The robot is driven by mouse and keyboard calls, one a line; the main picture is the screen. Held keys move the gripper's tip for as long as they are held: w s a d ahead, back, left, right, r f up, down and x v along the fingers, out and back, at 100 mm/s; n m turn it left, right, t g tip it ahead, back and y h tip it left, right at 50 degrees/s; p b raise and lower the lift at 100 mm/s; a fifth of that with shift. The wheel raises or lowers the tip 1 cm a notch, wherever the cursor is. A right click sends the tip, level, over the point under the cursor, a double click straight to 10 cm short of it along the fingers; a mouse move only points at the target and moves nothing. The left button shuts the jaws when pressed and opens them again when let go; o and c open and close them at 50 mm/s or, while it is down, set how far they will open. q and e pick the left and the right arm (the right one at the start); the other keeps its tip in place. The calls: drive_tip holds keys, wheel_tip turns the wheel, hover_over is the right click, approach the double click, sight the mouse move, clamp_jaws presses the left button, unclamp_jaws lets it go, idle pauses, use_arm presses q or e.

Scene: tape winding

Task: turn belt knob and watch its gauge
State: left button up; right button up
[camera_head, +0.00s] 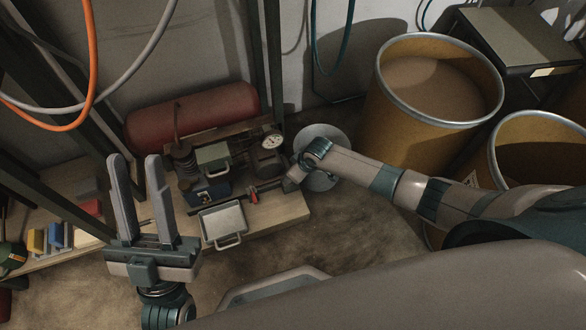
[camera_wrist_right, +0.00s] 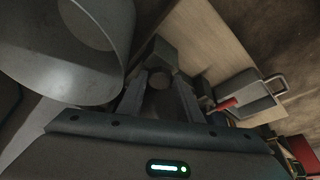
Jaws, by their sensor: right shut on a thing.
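The gauge (camera_head: 272,141), a small round white dial, faces up on the machine on the bench; its needle is too small to read. My right gripper (camera_head: 297,172) reaches in from the right to the machine's right end, just below the gauge. In the right wrist view its fingers (camera_wrist_right: 160,88) are shut on a dark round knob (camera_wrist_right: 159,77) in front of a dark block (camera_wrist_right: 157,52). In the head view the knob is hidden by the gripper. My left gripper (camera_head: 134,161) is raised, open and empty, left of the machine.
A grey round disc (camera_head: 325,138) stands beside the right gripper. A red lever (camera_head: 253,196) and a metal tray (camera_head: 222,222) lie at the bench front. A red cylinder (camera_head: 190,108) lies behind. Large drums (camera_head: 438,85) stand at right.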

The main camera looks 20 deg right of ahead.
drive_tip(key=m+p, duration=0.2)
drive_tip(key=shift+s+a+r+h+p, duration=0.15)
drive_tip(key=shift+h+p, duration=0.15)
drive_tip(key=shift+p, duration=0.1)
drive_tip(key=shift+a+m+t+p, duration=0.1)
drive_tip(key=shift+m+t+p, duration=0.2)
drive_tip(key=shift+m+p, duration=0.3)
drive_tip(key=shift+m+h+p, duration=0.4)
drive_tip(key=shift+p, duration=0.35)
use_arm(q)
drive_tip(key=w+d+f+g+y, duration=0.1)
drive_tip(key=f+g, duration=0.5)
drive_tip(key=f, duration=0.3)
drive_tip(key=w+d+f+g+y, duration=0.1)
drive_tip(key=w+f+g+y, duration=0.1)
drive_tip(key=f+g, duration=0.3)
drive_tip(key=shift+w+d+f+g, duration=0.15)
drive_tip(key=shift+w+f+g, duration=0.2)
drive_tip(key=shift+f, duration=1.7)
use_arm(e)
drive_tip(key=o, duration=1)
